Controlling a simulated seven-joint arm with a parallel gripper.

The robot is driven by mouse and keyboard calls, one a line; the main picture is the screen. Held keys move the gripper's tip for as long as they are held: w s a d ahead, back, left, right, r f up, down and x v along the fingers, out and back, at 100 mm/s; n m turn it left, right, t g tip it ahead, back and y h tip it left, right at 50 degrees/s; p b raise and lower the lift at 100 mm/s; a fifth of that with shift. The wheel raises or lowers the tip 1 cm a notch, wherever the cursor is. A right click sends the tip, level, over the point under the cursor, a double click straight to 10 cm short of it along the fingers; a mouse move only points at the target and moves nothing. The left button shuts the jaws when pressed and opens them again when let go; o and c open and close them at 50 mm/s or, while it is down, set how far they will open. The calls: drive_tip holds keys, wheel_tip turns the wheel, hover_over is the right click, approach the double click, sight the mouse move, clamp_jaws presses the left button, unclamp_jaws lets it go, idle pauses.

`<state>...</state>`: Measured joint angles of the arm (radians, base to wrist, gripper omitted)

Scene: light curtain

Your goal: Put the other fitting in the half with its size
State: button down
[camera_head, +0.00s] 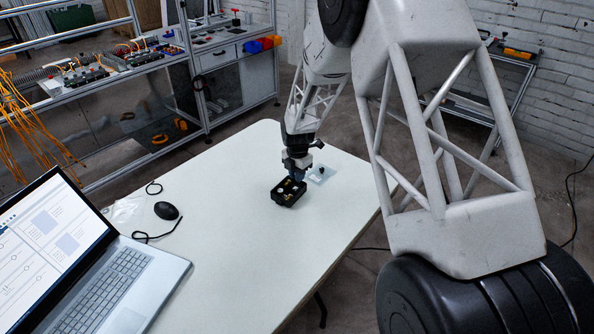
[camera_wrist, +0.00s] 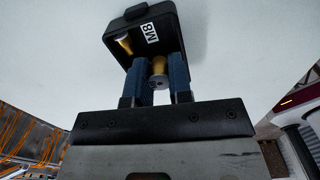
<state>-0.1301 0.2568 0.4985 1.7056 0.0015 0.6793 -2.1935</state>
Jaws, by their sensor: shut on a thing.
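A small black box (camera_head: 284,200) stands on the white table, with small pale and brass-coloured pieces inside. In the wrist view the box (camera_wrist: 165,16) bears a white label (camera_wrist: 150,32) reading M8. One brass fitting with a pale end (camera_wrist: 124,45) lies in the box at the left. My gripper (camera_wrist: 158,62) is shut on another brass fitting (camera_wrist: 158,82), its grey end facing the camera. The blue fingertips overlap the box's edge in the wrist view. In the head view my gripper (camera_head: 296,176) is right over the far side of the box. The divider and the other half are not clear.
A clear bag (camera_head: 322,174) with a small dark piece lies just right of the box. A mouse (camera_head: 166,210), its cable and a laptop (camera_head: 105,275) are on the left. The table (camera_head: 260,270) in front of the box is clear.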

drive_tip(key=shift+f, duration=1.85)
drive_tip(key=c, duration=0.7)
unclamp_jaws()
drive_tip(key=shift+r, duration=0.15)
drive_tip(key=shift+r, duration=3.3)
